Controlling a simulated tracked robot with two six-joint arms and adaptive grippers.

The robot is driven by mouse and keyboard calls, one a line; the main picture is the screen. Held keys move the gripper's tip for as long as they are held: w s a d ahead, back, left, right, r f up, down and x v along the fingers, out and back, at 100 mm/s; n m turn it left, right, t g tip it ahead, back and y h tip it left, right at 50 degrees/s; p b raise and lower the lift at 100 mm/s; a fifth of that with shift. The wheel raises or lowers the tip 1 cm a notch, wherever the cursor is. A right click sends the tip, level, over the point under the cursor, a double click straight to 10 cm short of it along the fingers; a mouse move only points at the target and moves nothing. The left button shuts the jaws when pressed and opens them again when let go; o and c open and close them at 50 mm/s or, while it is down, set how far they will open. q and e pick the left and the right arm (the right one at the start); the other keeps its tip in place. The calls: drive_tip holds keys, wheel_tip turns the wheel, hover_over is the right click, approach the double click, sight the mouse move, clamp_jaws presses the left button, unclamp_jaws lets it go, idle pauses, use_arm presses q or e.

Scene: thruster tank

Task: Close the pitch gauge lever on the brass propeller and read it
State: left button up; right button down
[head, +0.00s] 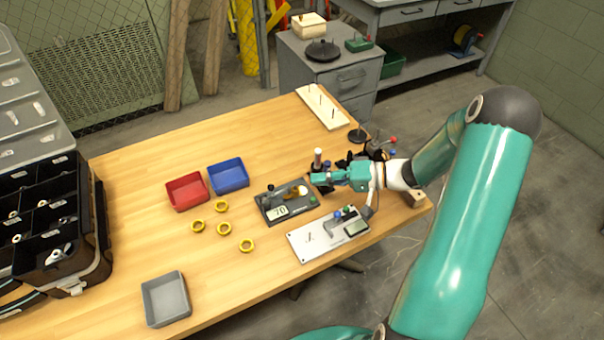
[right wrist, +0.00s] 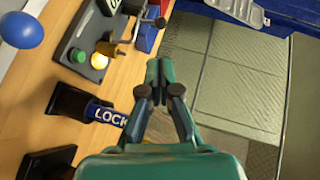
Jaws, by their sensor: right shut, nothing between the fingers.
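A dark plate (head: 272,213) marked "70" lies right of centre on the table, with a small brass part (head: 291,192) and a green button on it. I take the brass part for the propeller, but it is too small to be sure. The same plate (right wrist: 72,42) and brass part (right wrist: 118,49) show in the right wrist view. My right gripper (head: 318,179) is shut and empty, just beyond the plate's right end; its fingertips (right wrist: 158,69) meet in the right wrist view. I cannot make out which part is the gauge lever. My left gripper is out of view.
A blue "LOCK" tag (right wrist: 108,115) on a black block sits near the gripper. A silver plate with a small display (head: 305,243) lies in front. Red (head: 187,192) and blue (head: 228,176) bins, several yellow rings and a grey tray (head: 165,299) stand left. Front centre table is clear.

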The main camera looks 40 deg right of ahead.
drive_tip(key=x, duration=0.9)
drive_tip(key=shift+p, duration=0.3)
drive_tip(key=shift+a+r, duration=0.1)
drive_tip(key=shift+r, duration=0.05)
drive_tip(key=h+p, duration=0.1)
drive_tip(key=a+r+n+g+h+p, duration=0.1)
drive_tip(key=p, duration=0.1)
drive_tip(key=a+h+p, duration=0.1)
drive_tip(key=p, duration=0.1)
drive_tip(key=shift+w+a+r+n+g, duration=0.15)
drive_tip(key=shift+w+r+n+g, duration=0.15)
drive_tip(key=shift+n+g, duration=0.1)
drive_tip(key=shift+r+p, duration=0.1)
drive_tip(key=shift+p, duration=0.25)
